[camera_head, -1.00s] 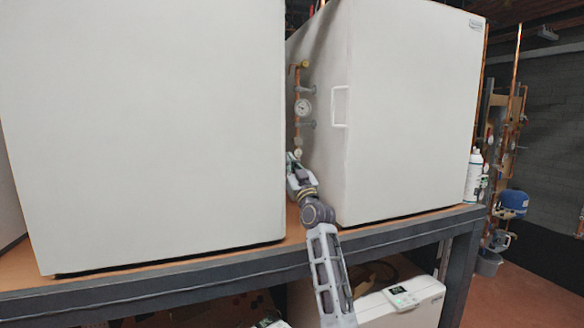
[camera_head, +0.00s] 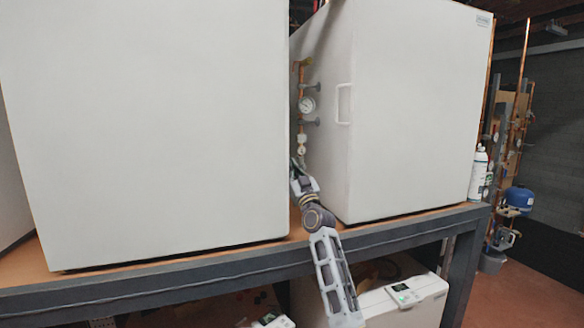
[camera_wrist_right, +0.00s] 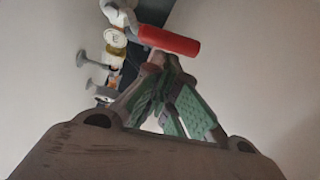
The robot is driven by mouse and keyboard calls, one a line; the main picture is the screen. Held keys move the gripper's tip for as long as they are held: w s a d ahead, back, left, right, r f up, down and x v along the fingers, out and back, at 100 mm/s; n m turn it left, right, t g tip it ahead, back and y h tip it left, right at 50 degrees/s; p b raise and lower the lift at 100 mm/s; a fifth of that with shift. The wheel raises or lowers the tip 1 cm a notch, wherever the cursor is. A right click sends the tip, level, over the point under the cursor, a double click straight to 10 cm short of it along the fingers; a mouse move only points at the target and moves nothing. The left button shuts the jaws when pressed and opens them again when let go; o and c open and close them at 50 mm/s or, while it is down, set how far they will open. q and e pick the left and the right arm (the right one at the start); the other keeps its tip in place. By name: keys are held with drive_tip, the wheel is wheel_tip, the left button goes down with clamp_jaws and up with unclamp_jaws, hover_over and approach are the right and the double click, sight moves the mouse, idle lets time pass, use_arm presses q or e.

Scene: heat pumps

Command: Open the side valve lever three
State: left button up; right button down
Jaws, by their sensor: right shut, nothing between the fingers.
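My right gripper (camera_head: 298,168) is in the gap between the two large white cabinets, just below the vertical copper pipe. In the right wrist view its green-padded fingers (camera_wrist_right: 168,92) are together and empty. A red lever handle (camera_wrist_right: 170,40) lies across the picture just beyond the fingertips. It looks very close to them, but I cannot tell whether they touch. The lever joins a pipe with white and brass fittings (camera_wrist_right: 115,40) at its left. In the head view the lever is too small or hidden to make out. My left gripper does not show.
The left cabinet (camera_head: 150,130) and the right cabinet (camera_head: 400,110) wall in a narrow gap. A dark bench edge (camera_head: 150,285) runs below. A spray can (camera_head: 478,173) stands at the far right.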

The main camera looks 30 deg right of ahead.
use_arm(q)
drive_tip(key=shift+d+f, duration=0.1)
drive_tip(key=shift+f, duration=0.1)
use_arm(e)
drive_tip(key=shift+a+f+n, duration=0.1)
drive_tip(key=shift+n, duration=0.2)
use_arm(q)
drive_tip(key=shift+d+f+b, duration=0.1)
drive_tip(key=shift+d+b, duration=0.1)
drive_tip(key=shift+b, duration=0.1)
use_arm(e)
drive_tip(key=shift+f, duration=0.1)
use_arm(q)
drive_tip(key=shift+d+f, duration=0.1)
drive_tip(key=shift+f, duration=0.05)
use_arm(e)
drive_tip(key=shift+n+y, duration=0.4)
